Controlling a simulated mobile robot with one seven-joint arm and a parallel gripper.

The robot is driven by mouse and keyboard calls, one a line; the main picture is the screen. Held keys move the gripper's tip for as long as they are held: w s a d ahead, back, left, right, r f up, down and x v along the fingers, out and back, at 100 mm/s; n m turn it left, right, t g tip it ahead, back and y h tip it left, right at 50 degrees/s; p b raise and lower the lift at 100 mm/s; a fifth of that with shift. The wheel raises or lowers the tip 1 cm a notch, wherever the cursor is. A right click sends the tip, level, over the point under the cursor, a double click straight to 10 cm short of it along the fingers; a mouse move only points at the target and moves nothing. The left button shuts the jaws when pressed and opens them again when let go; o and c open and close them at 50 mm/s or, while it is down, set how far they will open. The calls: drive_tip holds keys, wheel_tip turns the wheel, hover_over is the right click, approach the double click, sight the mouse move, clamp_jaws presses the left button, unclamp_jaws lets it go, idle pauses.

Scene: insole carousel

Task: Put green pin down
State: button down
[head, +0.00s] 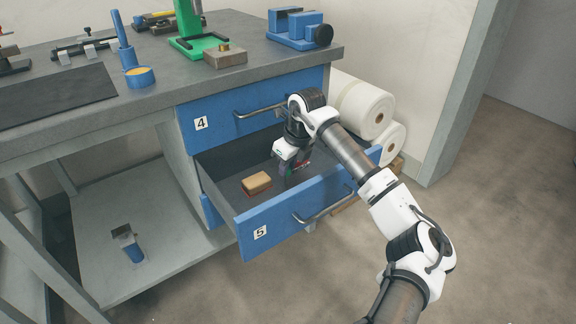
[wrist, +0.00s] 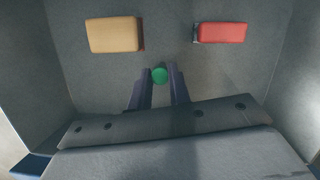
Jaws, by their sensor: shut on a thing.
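The green pin (wrist: 160,75) shows as a round green end between my fingertips in the wrist view. My gripper (wrist: 160,88) is shut on it, inside the open drawer 5 (head: 305,208). The drawer's grey floor (wrist: 165,40) lies below the pin; I cannot tell whether the pin touches it. In the head view my gripper (head: 288,176) is low in the drawer and the pin is not clearly visible there.
A tan block (head: 256,184) lies in the drawer to the left of my gripper. A red block (wrist: 222,33) lies in the drawer, at upper right in the wrist view. Drawer 4 (head: 215,118) above is closed. The drawer floor between the blocks looks bare.

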drive_tip(key=shift+r, duration=0.1)
drive_tip(key=c, duration=1.3)
unclamp_jaws()
drive_tip(key=p+v, duration=0.1)
drive_tip(key=v, duration=1.1)
drive_tip(key=shift+p, duration=0.3)
